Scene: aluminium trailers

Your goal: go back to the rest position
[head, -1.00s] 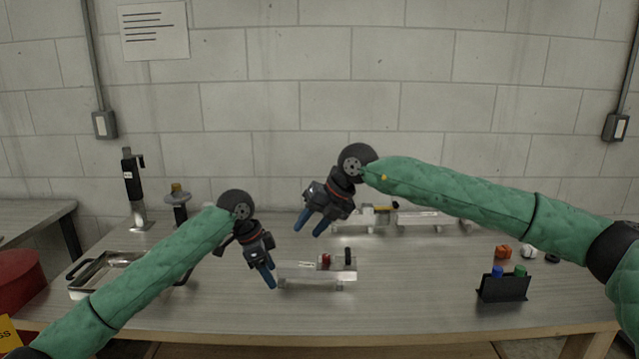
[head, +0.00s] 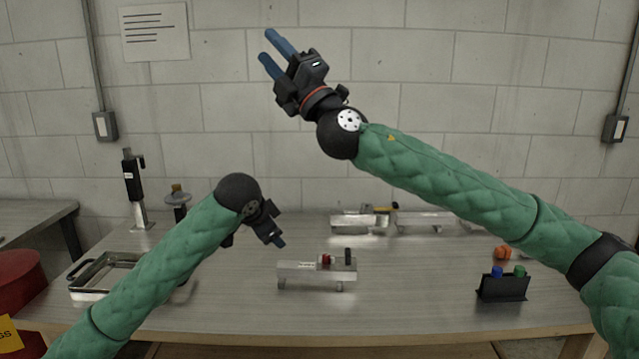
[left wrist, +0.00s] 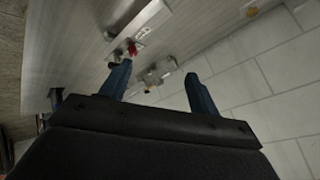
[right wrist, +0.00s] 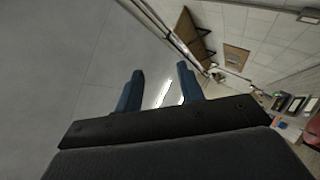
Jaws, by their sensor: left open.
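My right gripper (head: 274,52) is raised high in front of the wall in the head view, fingers pointing up and left. Its two blue fingers stand apart with nothing between them, also in the right wrist view (right wrist: 158,90). My left gripper (head: 277,242) hangs over the table, left of the middle, mostly foreshortened behind its wrist. In the left wrist view its blue fingers (left wrist: 160,85) are apart and empty. An aluminium trailer (head: 310,270) with a red and a black part on top stands on the table, right of and below the left gripper.
More aluminium trailers (head: 425,221) stand at the table's back. A black holder (head: 503,288) with blue and green items and an orange object (head: 502,253) are at the right. A metal tray (head: 88,292) is partly behind my left arm. The table's front middle is clear.

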